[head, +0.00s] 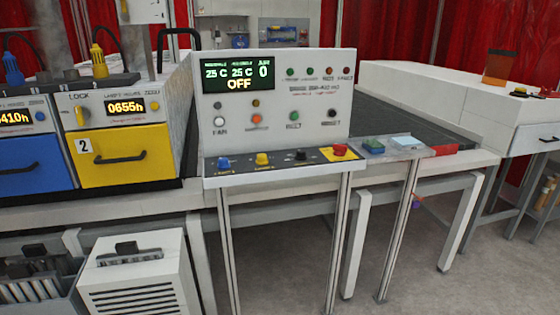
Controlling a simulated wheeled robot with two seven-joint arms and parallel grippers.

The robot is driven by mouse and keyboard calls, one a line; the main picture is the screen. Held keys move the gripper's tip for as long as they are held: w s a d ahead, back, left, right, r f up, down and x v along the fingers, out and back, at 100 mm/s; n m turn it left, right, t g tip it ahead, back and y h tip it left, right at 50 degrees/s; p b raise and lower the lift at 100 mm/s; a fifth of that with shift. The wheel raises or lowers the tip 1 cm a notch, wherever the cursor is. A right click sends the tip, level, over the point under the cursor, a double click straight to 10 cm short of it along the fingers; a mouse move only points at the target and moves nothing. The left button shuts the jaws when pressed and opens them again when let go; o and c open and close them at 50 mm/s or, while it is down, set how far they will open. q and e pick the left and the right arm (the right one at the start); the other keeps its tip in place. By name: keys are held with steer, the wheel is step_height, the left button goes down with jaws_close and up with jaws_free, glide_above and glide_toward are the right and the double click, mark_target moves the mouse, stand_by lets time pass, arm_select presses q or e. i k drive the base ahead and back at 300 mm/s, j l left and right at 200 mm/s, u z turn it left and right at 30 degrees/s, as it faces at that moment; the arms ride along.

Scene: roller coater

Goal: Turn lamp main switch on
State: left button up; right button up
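Neither of my grippers is in view. A white control panel (330,115) stands at centre, its display (238,78) reading 25 C, 25 C, 0 and OFF. Its sloped strip carries a blue knob (223,164), a yellow knob (262,159), a black knob (300,155) and a red button (340,150) on yellow. At left, a unit with a yellow front (125,168) marked 2 reads 0655h and has a yellow knob (81,116) under "LOCK". Beside it is a blue-fronted unit (35,180). I cannot tell which control is the lamp main switch; the small labels are unreadable.
A dark conveyor belt (400,115) runs behind the panel. A clear tray (397,152) with green and blue items sits right of it. A white cabinet (430,85) stands at right. A white vented box (145,270) is below left. Grey floor (450,285) is clear at front right.

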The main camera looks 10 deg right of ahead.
mark_target(340, 149)
steer(key=z, duration=0.85)
